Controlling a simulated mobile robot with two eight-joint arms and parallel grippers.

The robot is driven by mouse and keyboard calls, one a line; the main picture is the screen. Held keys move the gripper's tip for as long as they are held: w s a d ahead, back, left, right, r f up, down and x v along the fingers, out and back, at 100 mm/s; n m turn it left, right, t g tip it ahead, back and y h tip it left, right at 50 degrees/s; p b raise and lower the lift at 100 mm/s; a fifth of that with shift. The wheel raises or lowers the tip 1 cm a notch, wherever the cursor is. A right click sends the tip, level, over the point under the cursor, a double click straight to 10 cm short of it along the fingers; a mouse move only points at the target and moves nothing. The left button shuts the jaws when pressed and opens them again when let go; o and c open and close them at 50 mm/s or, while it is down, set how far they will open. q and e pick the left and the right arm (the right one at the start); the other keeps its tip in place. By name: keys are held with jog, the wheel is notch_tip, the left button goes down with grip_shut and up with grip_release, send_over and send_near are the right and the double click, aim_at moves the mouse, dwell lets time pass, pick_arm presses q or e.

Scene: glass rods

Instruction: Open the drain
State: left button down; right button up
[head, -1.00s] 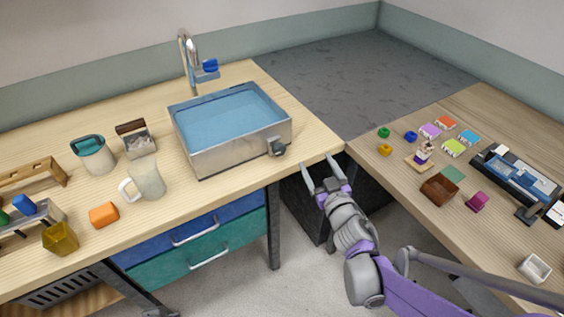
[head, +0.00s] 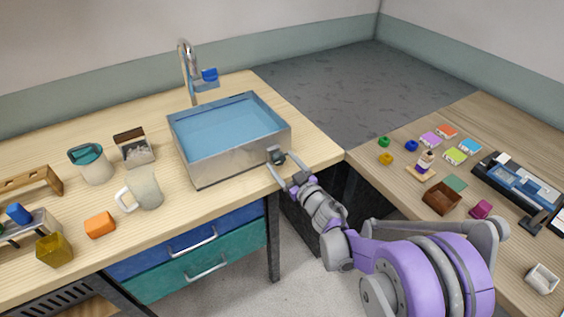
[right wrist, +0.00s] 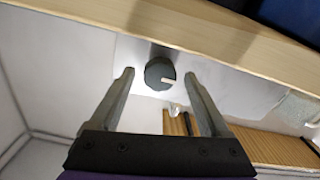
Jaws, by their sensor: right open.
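The metal basin (head: 215,160) stands on the light wood counter with blue water in it. A dark round drain knob (head: 277,156) sticks out low on its front wall near the right corner. In the right wrist view the knob (right wrist: 155,70) shows a pale mark pointing to the right. My right gripper (head: 281,165) is open at the knob, one finger on each side. In the right wrist view gaps show between the knob and both fingers. My left gripper is out of view.
A faucet (head: 186,72) with a blue handle stands behind the basin. A pitcher (head: 146,189), an orange block (head: 100,225) and other containers stand to the left. A second table (head: 385,195) with small coloured items is at the right.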

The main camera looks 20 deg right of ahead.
jog(key=shift+w+a, duration=0.1)
jog(key=shift+w, duration=0.2)
grip_shut()
